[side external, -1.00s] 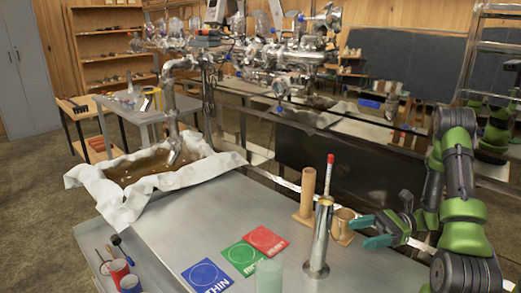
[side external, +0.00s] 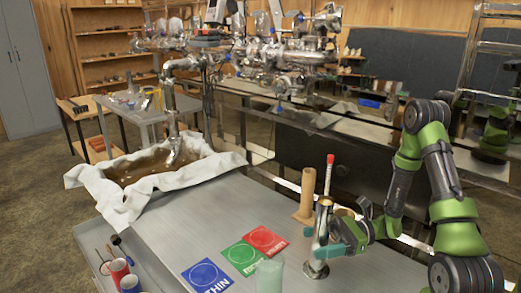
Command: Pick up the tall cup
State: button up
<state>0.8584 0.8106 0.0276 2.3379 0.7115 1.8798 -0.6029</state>
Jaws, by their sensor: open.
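A tall, slim metal cup (side external: 321,215) with a flared foot stands upright on the metal table, and a red-tipped stick (side external: 329,172) rises at its mouth. My gripper (side external: 318,242) is low at this cup, coming from the right. One teal finger crosses in front of the cup's lower half and the other shows partly at its left. The jaws are open and the cup appears to be between them; I cannot tell whether they touch it. A tall tan cup (side external: 306,195) stands just behind, to the left. A shorter tan cup (side external: 344,212) is mostly hidden behind my gripper.
Blue (side external: 207,276), green (side external: 243,257) and red (side external: 266,240) cards lie left of the metal cup. A translucent cup (side external: 269,275) stands at the front edge. A cloth-lined basin (side external: 152,178) is at the back left. The table's middle left is clear.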

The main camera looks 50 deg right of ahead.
aim_at(325, 207)
grip_shut()
dwell(0.3)
jog(key=shift+r, duration=0.15)
jog(key=shift+r, duration=4.8)
jog(key=shift+r, duration=0.15)
